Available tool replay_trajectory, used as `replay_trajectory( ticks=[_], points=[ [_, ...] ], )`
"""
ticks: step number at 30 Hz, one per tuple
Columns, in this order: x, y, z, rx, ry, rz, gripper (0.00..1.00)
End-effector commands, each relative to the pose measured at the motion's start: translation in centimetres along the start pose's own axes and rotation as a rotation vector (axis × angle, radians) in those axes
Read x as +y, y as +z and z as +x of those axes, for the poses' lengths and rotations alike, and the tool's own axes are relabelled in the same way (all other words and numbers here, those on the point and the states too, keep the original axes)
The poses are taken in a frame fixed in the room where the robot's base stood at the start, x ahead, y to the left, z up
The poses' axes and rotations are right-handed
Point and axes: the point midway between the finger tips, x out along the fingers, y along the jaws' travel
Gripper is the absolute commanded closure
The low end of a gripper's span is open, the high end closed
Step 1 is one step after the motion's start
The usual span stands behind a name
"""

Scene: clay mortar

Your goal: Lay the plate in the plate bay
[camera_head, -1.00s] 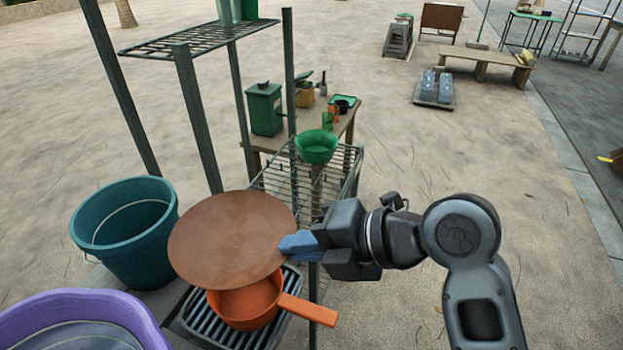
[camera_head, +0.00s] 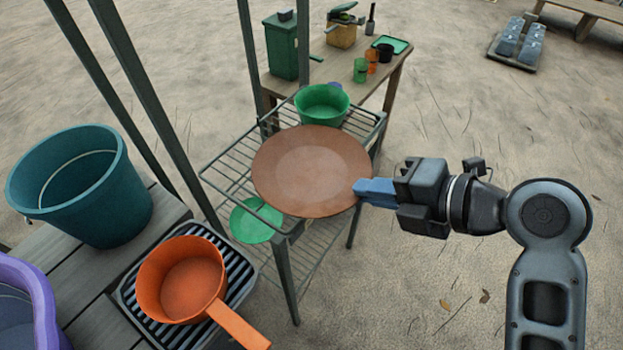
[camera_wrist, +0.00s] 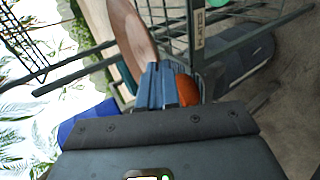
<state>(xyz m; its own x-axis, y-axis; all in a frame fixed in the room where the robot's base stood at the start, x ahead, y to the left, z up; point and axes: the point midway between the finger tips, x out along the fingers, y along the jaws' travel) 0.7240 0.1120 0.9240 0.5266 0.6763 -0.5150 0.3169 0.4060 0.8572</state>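My gripper (camera_head: 360,190) is shut on the rim of a round brown clay plate (camera_head: 310,165). The plate is held out to the left, its upper face seen from the head camera, above the wire rack (camera_head: 228,168) and apparently clear of it. In the wrist view the blue fingers (camera_wrist: 157,84) pinch the plate (camera_wrist: 130,38), which shows nearly edge-on. A small lettered tag (camera_wrist: 199,22), seemingly reading PLATES, is on a rack post there. The plate hides part of the rack, so the bay's exact outline cannot be told.
A green bowl (camera_head: 322,104) stands at the rack's back end; a green dish (camera_head: 256,221) lies lower down. An orange pan (camera_head: 182,284) rests on a ribbed drainer (camera_head: 243,275). A teal bucket (camera_head: 75,190) stands left. Tall posts (camera_head: 150,105) rise beside the rack.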

Motion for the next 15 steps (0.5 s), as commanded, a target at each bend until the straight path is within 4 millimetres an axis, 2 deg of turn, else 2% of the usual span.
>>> replay_trajectory(
  ticks=[3, 9, 15],
  points=[
    [0.2, 0.2, 3.0, 0.003, 0.001, -0.001, 1.0],
    [0.2, 0.6, 7.5, 0.002, 0.0, 0.0, 1.0],
    [0.1, 0.9, 9.9, -0.001, 0.001, 0.0, 1.0]
  ],
)
